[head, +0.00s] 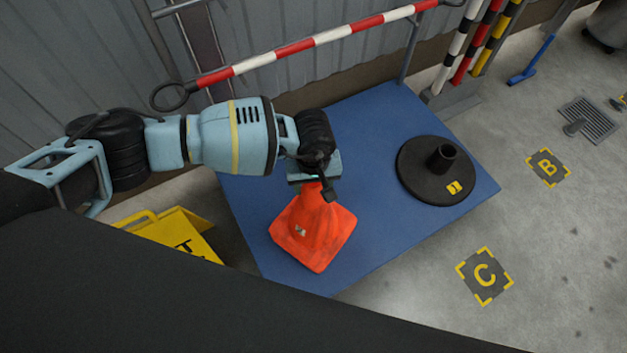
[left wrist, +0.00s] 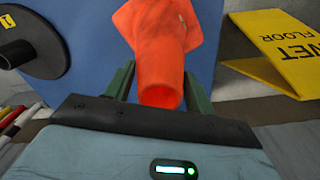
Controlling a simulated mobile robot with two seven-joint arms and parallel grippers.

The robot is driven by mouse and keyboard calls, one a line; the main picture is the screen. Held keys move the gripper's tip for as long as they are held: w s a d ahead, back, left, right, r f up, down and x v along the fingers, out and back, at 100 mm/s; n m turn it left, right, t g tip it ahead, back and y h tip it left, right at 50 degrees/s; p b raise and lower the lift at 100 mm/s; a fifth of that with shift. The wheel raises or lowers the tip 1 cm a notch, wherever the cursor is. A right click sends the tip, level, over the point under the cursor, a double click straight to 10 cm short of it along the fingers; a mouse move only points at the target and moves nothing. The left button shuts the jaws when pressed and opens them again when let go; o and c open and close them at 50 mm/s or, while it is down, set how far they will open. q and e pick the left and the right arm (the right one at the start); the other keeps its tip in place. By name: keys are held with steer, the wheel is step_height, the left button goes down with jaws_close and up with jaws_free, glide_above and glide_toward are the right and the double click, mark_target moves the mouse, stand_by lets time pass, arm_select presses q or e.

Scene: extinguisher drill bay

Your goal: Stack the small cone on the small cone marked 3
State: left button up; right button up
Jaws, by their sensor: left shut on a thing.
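One orange cone (head: 316,238) with a square base shows over the blue platform, below my left gripper (head: 314,181). A small mark on its base is too small to read. I cannot tell whether the base touches the platform or is held above it. In the left wrist view the cone's open top (left wrist: 160,97) lies between the two green fingers of my left gripper (left wrist: 160,90), which is shut on it. No separate second cone shows; I cannot tell whether another is under this one. My right gripper is not in view.
The blue platform (head: 372,128) carries a round black base with a short tube (head: 420,185) at right. A yellow wet-floor sign (head: 180,232) lies at left. A red-white barrier bar (head: 300,46) and striped posts stand behind. Floor marks B (head: 547,167) and C (head: 484,276) are clear.

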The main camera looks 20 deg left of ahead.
arm_select(q)
steer(key=shift+f+b, duration=0.85)
steer(key=shift+f, duration=0.4)
steer(key=o, duration=1.5)
step_height(320, 180, up, 8)
steer(key=p, duration=0.2)
